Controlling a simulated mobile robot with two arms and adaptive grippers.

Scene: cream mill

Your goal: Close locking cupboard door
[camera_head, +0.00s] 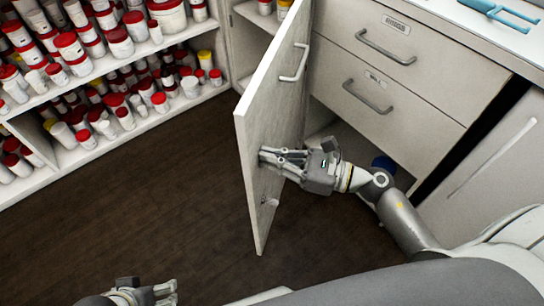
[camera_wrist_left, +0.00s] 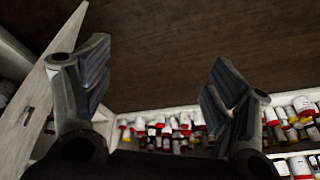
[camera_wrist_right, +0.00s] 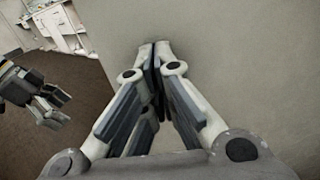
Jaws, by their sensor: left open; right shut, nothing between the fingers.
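The cupboard door (camera_head: 272,120) stands open in the head view, a tall pale panel swung out from the cabinet, with a bar handle (camera_head: 295,62) near its top. My right gripper (camera_head: 262,156) is shut and empty, with its fingertips at the door's right-hand face; whether they touch is unclear. In the right wrist view the closed fingers (camera_wrist_right: 155,52) point at the pale door surface (camera_wrist_right: 230,50). My left gripper (camera_head: 170,291) is open and empty, low over the floor, left of the door. The door shows at the left of the left wrist view (camera_wrist_left: 40,90).
Drawers (camera_head: 375,80) with bar handles stand behind and right of the door. Shelves (camera_head: 95,72) full of red-lidded jars line the left. A blue tool (camera_head: 497,12) lies on the countertop. The brown floor (camera_head: 150,190) left of the door is clear.

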